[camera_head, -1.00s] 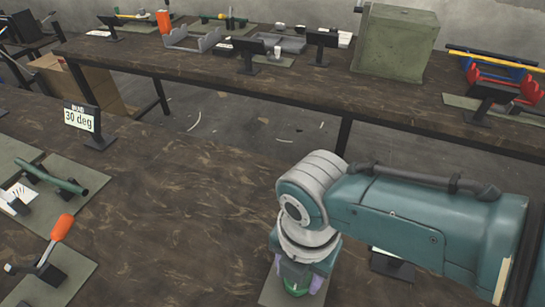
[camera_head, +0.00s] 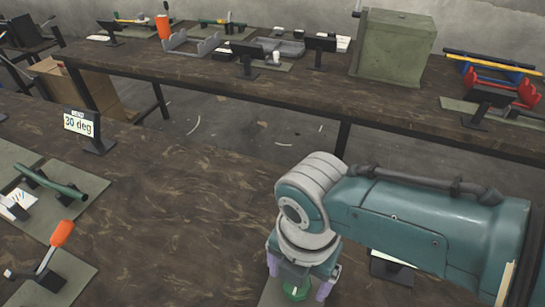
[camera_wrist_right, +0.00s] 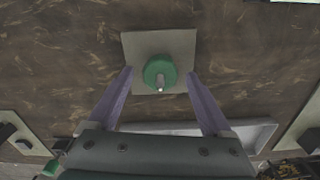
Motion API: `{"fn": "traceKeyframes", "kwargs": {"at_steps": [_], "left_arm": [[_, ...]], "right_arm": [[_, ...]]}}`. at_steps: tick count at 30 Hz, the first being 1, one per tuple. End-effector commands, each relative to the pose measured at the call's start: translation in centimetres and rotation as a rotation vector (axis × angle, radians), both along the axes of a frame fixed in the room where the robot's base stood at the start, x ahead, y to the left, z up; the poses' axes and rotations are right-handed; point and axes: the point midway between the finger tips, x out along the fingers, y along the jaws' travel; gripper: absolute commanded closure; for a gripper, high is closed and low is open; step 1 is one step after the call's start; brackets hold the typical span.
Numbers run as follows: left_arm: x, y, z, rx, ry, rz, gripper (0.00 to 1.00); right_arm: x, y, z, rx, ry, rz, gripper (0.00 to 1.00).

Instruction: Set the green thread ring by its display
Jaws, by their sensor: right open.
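The green thread ring (camera_wrist_right: 160,66) sits on a small grey-beige mat (camera_wrist_right: 133,48) on the near table, with a small light peg end at its middle. It also shows in the head view (camera_head: 295,291), partly hidden under my right wrist. My right gripper (camera_wrist_right: 160,74) is open, its two purple fingers on either side of the ring with a gap at each side. A display reading 30 deg (camera_head: 79,124) stands at the left of the near table. Another display (camera_head: 391,268) is mostly hidden under my right arm. My left gripper is out of view.
At the near table's left are mats with a green rod (camera_head: 55,184) and an orange-handled lever (camera_head: 62,234). A grey tray (camera_wrist_right: 255,134) lies close to the gripper in the wrist view. The middle of the table is bare. A far table holds a green box (camera_head: 393,45).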

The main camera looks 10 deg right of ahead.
Motion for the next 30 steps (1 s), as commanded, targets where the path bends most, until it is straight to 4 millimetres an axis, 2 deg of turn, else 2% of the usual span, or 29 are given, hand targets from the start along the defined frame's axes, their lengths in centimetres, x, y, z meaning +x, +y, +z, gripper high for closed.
{"fn": "traceKeyframes", "kwargs": {"at_steps": [3,6,13,18,30], "left_arm": [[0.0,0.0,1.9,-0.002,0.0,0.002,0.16],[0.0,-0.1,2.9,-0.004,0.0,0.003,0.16],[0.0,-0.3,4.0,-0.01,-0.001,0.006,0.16],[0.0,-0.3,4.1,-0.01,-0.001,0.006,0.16],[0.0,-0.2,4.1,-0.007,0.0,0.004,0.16]], "right_arm": [[0.0,0.0,2.7,0.001,-0.002,0.001,0.16],[0.0,0.0,4.8,0.001,-0.003,0.002,0.16],[0.0,-0.1,8.2,0.0,-0.001,0.001,0.16],[0.0,0.0,9.2,-0.002,0.001,0.001,0.16],[0.0,0.0,9.2,-0.001,0.0,0.001,0.16]]}}
